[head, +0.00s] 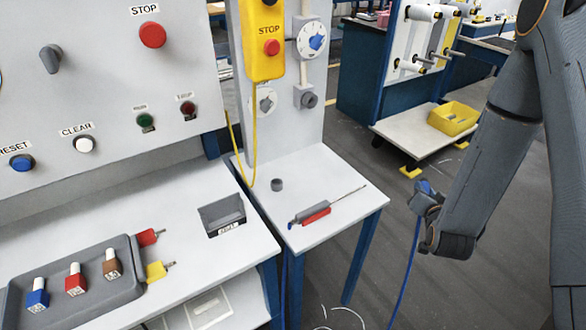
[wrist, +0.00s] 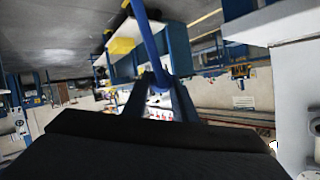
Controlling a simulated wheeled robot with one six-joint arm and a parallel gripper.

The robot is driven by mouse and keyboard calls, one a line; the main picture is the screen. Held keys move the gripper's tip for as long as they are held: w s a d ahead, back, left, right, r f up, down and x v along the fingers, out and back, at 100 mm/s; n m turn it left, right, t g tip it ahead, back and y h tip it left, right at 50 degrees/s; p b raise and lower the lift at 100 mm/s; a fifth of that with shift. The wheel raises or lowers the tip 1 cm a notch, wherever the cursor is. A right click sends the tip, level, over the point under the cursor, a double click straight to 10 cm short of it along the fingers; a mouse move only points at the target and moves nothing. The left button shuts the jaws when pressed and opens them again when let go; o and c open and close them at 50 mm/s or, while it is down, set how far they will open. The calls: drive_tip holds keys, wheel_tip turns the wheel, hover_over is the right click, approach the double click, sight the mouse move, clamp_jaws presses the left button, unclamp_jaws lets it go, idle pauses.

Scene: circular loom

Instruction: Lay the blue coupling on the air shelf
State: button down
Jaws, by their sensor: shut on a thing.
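My gripper (head: 426,196) hangs in the air at the right of the head view, right of the small side table and apart from it. It is shut on the blue coupling (head: 424,186), which is small and partly hidden by the jaws. A blue hose (head: 408,270) hangs from it toward the floor; the hose also shows in the wrist view (wrist: 148,38), running up from between the fingertips (wrist: 165,92). A white-topped side table (head: 335,172) with blue legs stands mid-picture. I see no label that marks the air shelf, so I cannot tell which surface it is.
The side table holds a grey and red tool (head: 313,214) and a small grey cup (head: 277,184). A grey bin (head: 222,212) and a grey tray (head: 70,290) of coloured plugs sit on the left bench. A low cart (head: 408,131) with a yellow bin (head: 454,118) stands behind.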

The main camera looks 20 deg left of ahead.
sight(309, 182)
drive_tip(key=a+n+y, duration=0.1)
drive_tip(key=a+y, duration=0.1)
drive_tip(key=a, duration=0.3)
drive_tip(key=w+a+n+g+y+b, duration=0.1)
drive_tip(key=a+n+y, duration=0.1)
drive_tip(key=a, duration=0.4)
drive_tip(key=w+a+r+n+y+b, duration=0.1)
drive_tip(key=a+n, duration=0.1)
drive_tip(key=a, duration=0.4)
drive_tip(key=shift+w+a+g+y, duration=0.15)
drive_tip(key=shift+a+g+y, duration=0.05)
drive_tip(key=shift+g+y, duration=0.2)
drive_tip(key=s+a+n+g+y+b, duration=0.1)
drive_tip(key=a+n, duration=0.1)
drive_tip(key=a, duration=0.3)
drive_tip(key=s+a+r+n+g+y, duration=0.1)
drive_tip(key=a+y, duration=0.1)
drive_tip(key=a, duration=0.4)
drive_tip(key=s+a+n+g+y+b, duration=0.1)
drive_tip(key=s+a+n+g, duration=0.1)
drive_tip(key=a, duration=0.4)
drive_tip(key=shift+r+n+y+b, duration=0.3)
drive_tip(key=shift+r+y, duration=0.05)
drive_tip(key=shift+y, duration=0.05)
drive_tip(key=shift+a, duration=0.15)
drive_tip(key=shift+s+f, duration=0.1)
drive_tip(key=shift+f, duration=0.1)
drive_tip(key=shift+f+b, duration=1.45)
drive_tip(key=shift+f, duration=0.35)
drive_tip(key=shift+f, duration=0.2)
